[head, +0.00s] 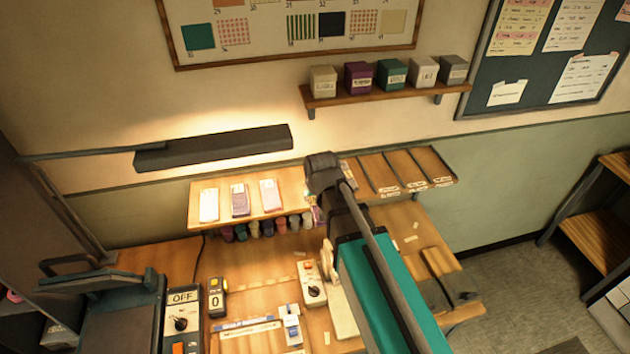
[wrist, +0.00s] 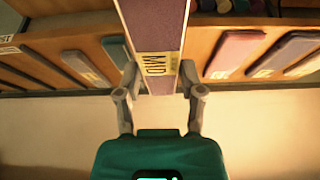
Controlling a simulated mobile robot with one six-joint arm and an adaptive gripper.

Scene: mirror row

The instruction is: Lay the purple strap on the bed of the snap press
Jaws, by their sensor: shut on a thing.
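My gripper (wrist: 159,74) is shut on a purple strap (wrist: 155,22) in the wrist view. One finger is on each long side of the strap, near its yellow MID label (wrist: 157,64). The strap points away from the gripper and runs out of the top of the picture. In the head view my arm hides the gripper and nearly all of the strap, in front of the sloped wall rack. A dark press-like machine (head: 112,283) stands at the left of the bench; I cannot tell if it is the snap press. Its bed is not clear.
The rack (head: 222,184) carries several other straps, including a pink one (wrist: 234,54). Jars hang below it. An OFF control box (head: 183,315), a yellow counter (head: 216,297) and a white dial box (head: 311,287) stand on the bench. A black lamp (head: 213,149) hangs above.

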